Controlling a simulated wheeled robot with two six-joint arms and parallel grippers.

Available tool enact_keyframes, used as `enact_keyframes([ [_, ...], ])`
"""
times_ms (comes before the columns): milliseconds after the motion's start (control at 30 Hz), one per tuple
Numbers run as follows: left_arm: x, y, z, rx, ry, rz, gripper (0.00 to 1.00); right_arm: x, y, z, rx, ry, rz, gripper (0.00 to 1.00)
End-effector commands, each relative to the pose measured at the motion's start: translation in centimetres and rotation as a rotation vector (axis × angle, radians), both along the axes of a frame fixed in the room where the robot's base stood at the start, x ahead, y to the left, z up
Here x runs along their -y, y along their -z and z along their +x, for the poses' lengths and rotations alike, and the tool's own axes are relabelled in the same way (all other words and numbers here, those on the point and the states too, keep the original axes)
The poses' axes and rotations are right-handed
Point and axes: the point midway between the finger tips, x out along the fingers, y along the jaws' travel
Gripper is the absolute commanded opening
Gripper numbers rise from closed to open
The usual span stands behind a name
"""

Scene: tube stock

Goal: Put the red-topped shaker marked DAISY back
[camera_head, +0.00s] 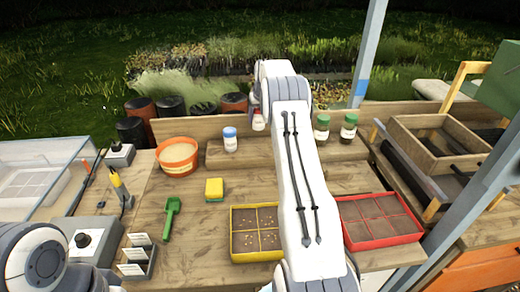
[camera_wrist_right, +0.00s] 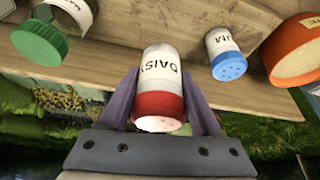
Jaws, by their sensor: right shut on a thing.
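The red-topped shaker (camera_wrist_right: 160,85) has a white body, and DAISY is readable on it in the wrist view. My right gripper (camera_wrist_right: 160,98) is shut on it, one finger on each side. In the head view the shaker (camera_head: 258,120) shows at the back, just left of my right arm, at the raised wooden shelf (camera_head: 275,149). It looks upright like its neighbours. I cannot tell whether its base touches the shelf. My right arm hides most of the right gripper there. Only part of my left arm shows at lower left; its gripper is out of view.
An orange pot (camera_head: 178,157) is further left. A yellow tray (camera_head: 236,257) and a red tray (camera_head: 350,247) lie in front. A yellow sponge (camera_head: 214,190) lies nearby.

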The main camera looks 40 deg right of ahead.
Motion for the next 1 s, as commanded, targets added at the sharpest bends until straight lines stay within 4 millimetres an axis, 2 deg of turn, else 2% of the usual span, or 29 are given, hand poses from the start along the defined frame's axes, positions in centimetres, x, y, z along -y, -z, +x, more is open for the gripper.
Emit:
enact_keyframes([
  [100,0.0,-0.1,0.0,0.0,0.0,0.0,0.5,0.7,0.4,-0.1,-0.001,0.005,0.001,0.08],
  [300,0.0,-1.1,0.0,0.0,0.0,0.0,0.5,0.8,4.0,-0.2,-0.002,0.005,0.003,0.08],
  [567,0.0,-1.7,0.0,0.0,0.0,0.0,0.5,0.7,6.4,-0.1,0.0,0.005,0.001,0.08],
  [767,0.0,-2.7,0.0,0.0,-0.001,0.0,0.5,0.7,9.1,-0.1,0.0,0.004,0.001,0.08],
  [1000,0.0,-2.5,0.0,0.0,-0.001,0.0,0.5,0.7,9.6,0.0,0.003,0.004,-0.001,0.08],
])
